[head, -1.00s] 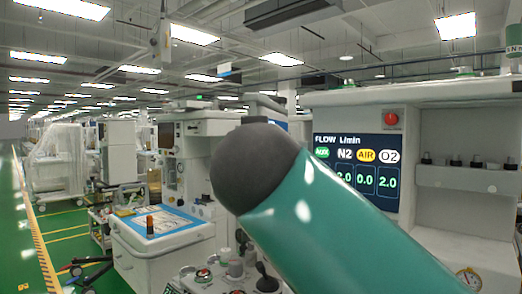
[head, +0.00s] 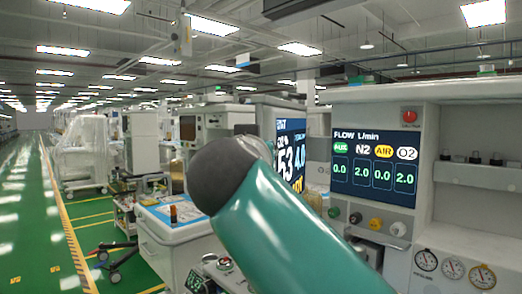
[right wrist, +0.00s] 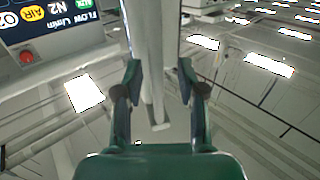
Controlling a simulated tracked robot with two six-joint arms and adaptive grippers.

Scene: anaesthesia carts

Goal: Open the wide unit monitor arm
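A monitor (head: 291,150) with large white and yellow readings stands out from the unit in the head view, its face angled right. My teal arm link covers its lower left part. The unit's flow panel (head: 374,168) is right of it. The monitor's support arm is not clearly visible in the head view. In the right wrist view my right gripper (right wrist: 157,85) has its fingers apart, with a pale upright bar (right wrist: 146,65) showing between them. I cannot tell whether they touch it. Neither gripper shows in the head view.
Gauges (head: 453,269) and knobs (head: 375,223) sit below the flow panel. A cart with a blue-edged top (head: 175,214) stands left of the arm link. Green floor (head: 30,215) is open at the far left.

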